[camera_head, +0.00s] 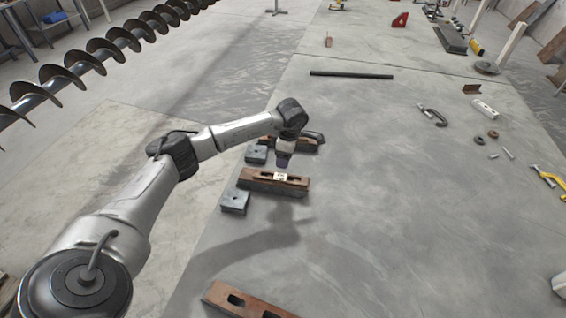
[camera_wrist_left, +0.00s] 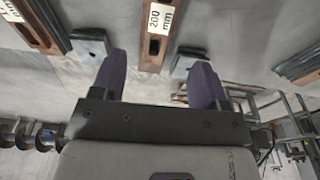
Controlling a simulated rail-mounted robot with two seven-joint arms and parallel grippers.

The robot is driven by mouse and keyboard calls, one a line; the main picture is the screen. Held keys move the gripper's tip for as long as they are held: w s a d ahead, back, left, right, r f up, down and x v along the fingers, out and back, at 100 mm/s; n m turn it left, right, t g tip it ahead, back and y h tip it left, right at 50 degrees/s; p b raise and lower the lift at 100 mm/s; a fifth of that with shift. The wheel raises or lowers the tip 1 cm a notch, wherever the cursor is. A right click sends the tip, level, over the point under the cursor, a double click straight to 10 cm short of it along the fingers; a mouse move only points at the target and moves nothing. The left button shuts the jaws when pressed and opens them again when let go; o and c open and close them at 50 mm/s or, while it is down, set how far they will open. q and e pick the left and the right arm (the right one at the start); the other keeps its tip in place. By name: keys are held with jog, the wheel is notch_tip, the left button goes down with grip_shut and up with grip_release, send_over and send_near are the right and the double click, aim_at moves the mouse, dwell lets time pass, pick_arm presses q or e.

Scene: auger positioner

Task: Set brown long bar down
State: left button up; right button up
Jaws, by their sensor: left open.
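Several brown slotted bars are in view, and I cannot tell which is the long one. In the head view, one brown bar (camera_head: 254,178) with a pale label lies at my left gripper (camera_head: 283,163), whose purple fingers are just above or behind it. Another brown bar (camera_head: 272,141) lies farther back, partly hidden by the arm. A third brown bar (camera_head: 250,301) is at the bottom edge. In the left wrist view, the left gripper (camera_wrist_left: 158,82) is open. A brown bar marked 200 mm (camera_wrist_left: 153,45) shows between its fingers; no contact is visible.
Grey blocks (camera_head: 235,201) sit beside the bars near the table's left edge. A dark rod (camera_head: 351,75), a clamp (camera_head: 433,116) and small parts lie farther back and right. The table's middle is clear. A large auger (camera_head: 85,62) is at upper left.

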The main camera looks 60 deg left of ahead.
pick_arm(q)
jog(key=shift+w+d+r, duration=0.1)
jog(key=shift+r, duration=0.8)
